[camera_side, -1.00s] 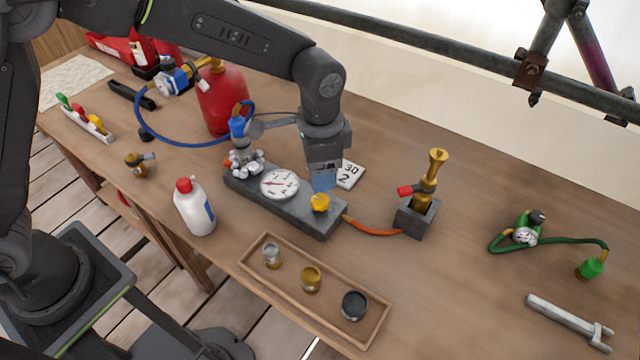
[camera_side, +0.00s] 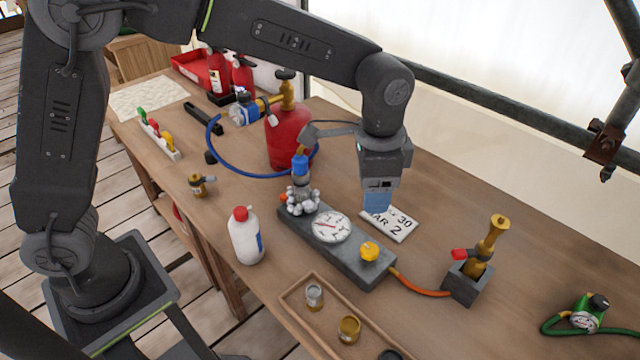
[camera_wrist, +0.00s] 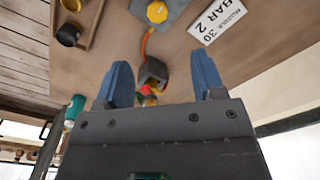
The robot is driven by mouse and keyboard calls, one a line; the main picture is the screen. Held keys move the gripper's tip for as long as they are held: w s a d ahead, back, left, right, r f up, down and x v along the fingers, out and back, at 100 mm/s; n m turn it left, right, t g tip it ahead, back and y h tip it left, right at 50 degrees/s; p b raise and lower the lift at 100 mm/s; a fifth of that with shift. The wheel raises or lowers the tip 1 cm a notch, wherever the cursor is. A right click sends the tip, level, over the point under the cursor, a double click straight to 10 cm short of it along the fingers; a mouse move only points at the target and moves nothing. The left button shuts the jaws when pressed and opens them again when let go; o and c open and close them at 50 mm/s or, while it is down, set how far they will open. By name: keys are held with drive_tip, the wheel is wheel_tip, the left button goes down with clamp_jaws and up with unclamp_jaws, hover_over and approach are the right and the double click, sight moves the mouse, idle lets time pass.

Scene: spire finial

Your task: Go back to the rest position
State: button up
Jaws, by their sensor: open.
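My gripper (camera_side: 377,203) hangs in the air over the workbench, with its blue fingers pointing down. In the wrist view both blue fingers of my gripper (camera_wrist: 160,65) stand apart with nothing between them. Below it in the side view is a dark grey block (camera_side: 345,262) with a round white gauge (camera_side: 332,227) and a yellow knob (camera_side: 369,251). The fingers are clear above the knob. A white sign card (camera_side: 398,226) reading "30" and "BAR 2" lies behind the fingers, partly hidden by them.
A brass torch (camera_side: 487,246) stands in a grey holder, joined by an orange hose. A red cylinder (camera_side: 289,138) with a blue hose stands behind the block. A white bottle (camera_side: 246,237) and a wooden tray (camera_side: 299,312) are in front. A scaffold pipe (camera_side: 500,105) crosses behind.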

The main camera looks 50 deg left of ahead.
drive_tip(key=s+a+r+n+t, duration=0.35)
drive_tip(key=s+a+r, duration=0.55)
drive_tip(key=a, duration=0.3)
drive_tip(key=s+a+f+n+t, duration=0.1)
drive_tip(key=s+a+n, duration=0.4)
drive_tip(key=s, duration=0.5)
drive_tip(key=shift+s+a+t, duration=0.15)
drive_tip(key=shift+a+t, duration=0.3)
drive_tip(key=shift+a, duration=0.35)
